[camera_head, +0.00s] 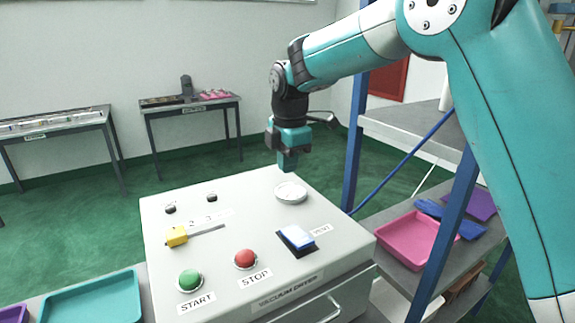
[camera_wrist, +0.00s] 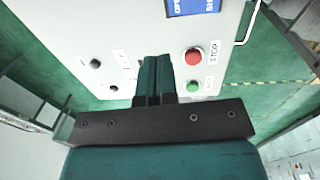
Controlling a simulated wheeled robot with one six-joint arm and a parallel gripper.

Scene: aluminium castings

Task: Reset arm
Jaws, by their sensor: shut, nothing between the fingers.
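My gripper (camera_head: 288,160) hangs from my teal arm, pointing down, above the back part of a grey vacuum dryer box. Its fingers are shut together and empty. In the wrist view my gripper (camera_wrist: 155,66) shows its closed fingers over the box's panel, which carries black knobs, a red button and a green button. In the head view a round white dial (camera_head: 291,192) lies on the box top just below the fingertips; a small gap seems to separate them, but I cannot tell exactly.
The vacuum dryer (camera_head: 240,215) has a green START button (camera_head: 190,279), a red STOP button (camera_head: 246,259), a yellow slider knob (camera_head: 176,236) and a blue rocker switch (camera_head: 297,236). A blue-posted shelf with a pink tray (camera_head: 407,240) stands right. A teal tray (camera_head: 92,298) lies front left.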

